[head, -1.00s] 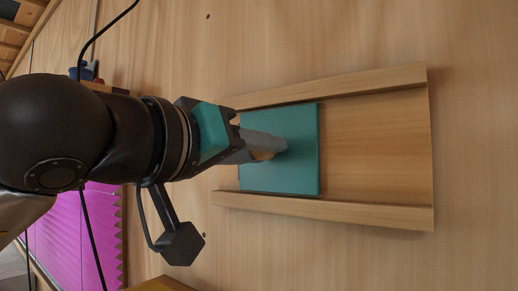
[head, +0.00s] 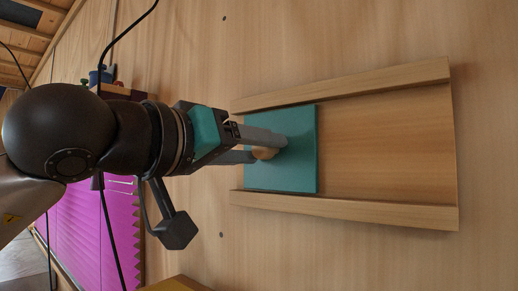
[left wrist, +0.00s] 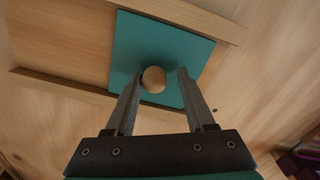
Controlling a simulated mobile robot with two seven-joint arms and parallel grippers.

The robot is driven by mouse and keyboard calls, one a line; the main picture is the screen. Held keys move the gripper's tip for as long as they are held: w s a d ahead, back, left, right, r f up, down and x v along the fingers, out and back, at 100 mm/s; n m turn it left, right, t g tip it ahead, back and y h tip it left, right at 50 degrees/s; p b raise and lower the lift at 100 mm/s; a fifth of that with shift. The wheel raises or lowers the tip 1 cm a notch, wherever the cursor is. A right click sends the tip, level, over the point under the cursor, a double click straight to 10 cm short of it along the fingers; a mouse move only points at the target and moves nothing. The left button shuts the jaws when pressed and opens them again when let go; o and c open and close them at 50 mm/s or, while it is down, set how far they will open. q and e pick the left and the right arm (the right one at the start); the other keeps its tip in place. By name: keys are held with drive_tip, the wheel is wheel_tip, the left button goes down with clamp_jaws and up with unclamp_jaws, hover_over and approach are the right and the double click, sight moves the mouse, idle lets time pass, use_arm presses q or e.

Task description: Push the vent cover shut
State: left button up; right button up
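The vent cover is a teal square panel (head: 300,172) between two wooden rails on the plywood wall, at their left end in the head view. It bears a round wooden knob (head: 265,153). My left gripper (head: 270,147) reaches in from the left at the cover, its fingers apart. In the left wrist view, the knob (left wrist: 154,79) shows between the two open fingers (left wrist: 161,74), closer to the left finger, with a clear gap to the right one. Whether the left finger touches the knob I cannot tell. My right gripper is not in view.
The upper rail (head: 370,84) and lower rail (head: 370,210) flank the cover. Between them, right of the cover, bare wood (head: 385,142) shows. A magenta pleated thing (head: 95,230) and a small blue object (head: 100,76) lie at the left. The wall at the right is clear.

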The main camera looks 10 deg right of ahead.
use_arm(q)
drive_tip(key=shift+o, duration=0.4)
drive_tip(key=shift+s+d, duration=0.1)
drive_tip(key=shift+s, duration=0.05)
drive_tip(key=shift+s+a, duration=0.35)
drive_tip(key=shift+a, duration=0.15)
drive_tip(key=b+v, duration=0.3)
drive_tip(key=v, duration=1.1)
drive_tip(key=shift+d+f, duration=0.1)
